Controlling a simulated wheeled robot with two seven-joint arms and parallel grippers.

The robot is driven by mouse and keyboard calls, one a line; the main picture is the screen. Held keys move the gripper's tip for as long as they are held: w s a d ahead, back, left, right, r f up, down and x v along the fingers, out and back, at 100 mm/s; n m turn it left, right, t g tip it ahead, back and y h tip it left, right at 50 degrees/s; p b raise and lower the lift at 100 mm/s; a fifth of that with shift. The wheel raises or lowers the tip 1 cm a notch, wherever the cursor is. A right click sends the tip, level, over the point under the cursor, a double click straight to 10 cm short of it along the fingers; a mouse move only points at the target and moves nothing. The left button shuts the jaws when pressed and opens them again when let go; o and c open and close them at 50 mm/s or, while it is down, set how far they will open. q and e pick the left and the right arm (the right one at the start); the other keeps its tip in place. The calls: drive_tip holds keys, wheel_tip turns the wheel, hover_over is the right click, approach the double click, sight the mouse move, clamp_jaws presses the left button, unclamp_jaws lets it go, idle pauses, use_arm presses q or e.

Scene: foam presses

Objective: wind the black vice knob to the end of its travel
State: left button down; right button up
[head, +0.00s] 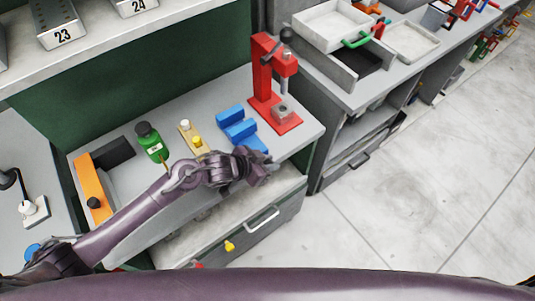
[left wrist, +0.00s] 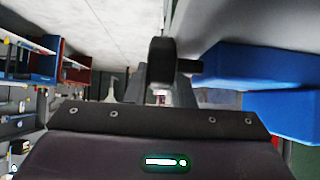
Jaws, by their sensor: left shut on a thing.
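The blue vice (head: 238,128) stands on the grey bench, with stepped blue blocks; it also fills the right of the left wrist view (left wrist: 265,68). Its black knob (left wrist: 162,62) is a dark disc on a short shaft that runs toward the blue body. In the head view the knob is hidden behind my gripper. My left gripper (head: 264,168) is at the near right side of the vice, shut on the knob. My right gripper is in neither view.
A red press (head: 262,75) stands just behind the vice. A green bottle (head: 151,142), a wooden block with white and yellow knobs (head: 193,138) and an orange fixture (head: 92,185) are to the left. An open drawer (head: 250,222) juts out below the bench.

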use_arm(q)
drive_tip(key=shift+f+g+y+p, duration=0.1)
drive_tip(key=shift+g+y+p, duration=0.2)
drive_tip(key=shift+y+p, duration=0.1)
drive_tip(key=c, duration=1.5)
unclamp_jaws()
drive_tip(key=b+v, duration=0.1)
drive_tip(key=v, duration=0.6)
drive_tip(key=shift+s+a+r, duration=0.15)
drive_tip(key=shift+a+r, duration=0.05)
drive_tip(key=shift+r, duration=0.1)
